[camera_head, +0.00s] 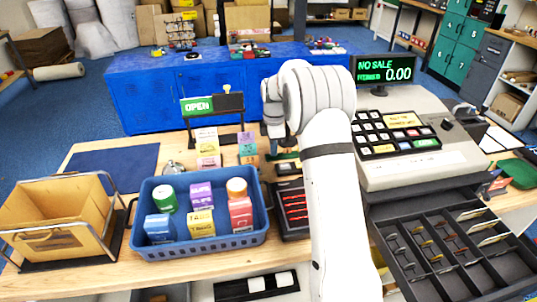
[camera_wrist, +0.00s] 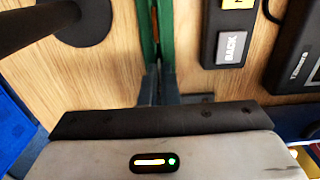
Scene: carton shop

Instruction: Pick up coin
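No single coin stands out clearly. Small gold and silver coin-like pieces (camera_head: 425,243) lie in the compartments of the open cash drawer (camera_head: 462,287) at the lower right of the head view. My gripper (camera_wrist: 161,82) is away from the drawer, low over the wooden counter (camera_wrist: 120,85) behind the blue basket. In the wrist view its two dark fingers are close together, beside the end of a green strip (camera_wrist: 147,35) with a brown middle. Whether anything is between the fingertips is unclear. In the head view my arm mostly hides the gripper.
The cash register (camera_head: 415,130) stands right of my arm. A blue basket (camera_head: 205,238) of cartons and jars and a wooden bin (camera_head: 55,222) stand on the left. A card terminal (camera_head: 293,208) and small carton stacks (camera_head: 208,150) are close to my arm. A blue mat (camera_head: 112,168) is bare.

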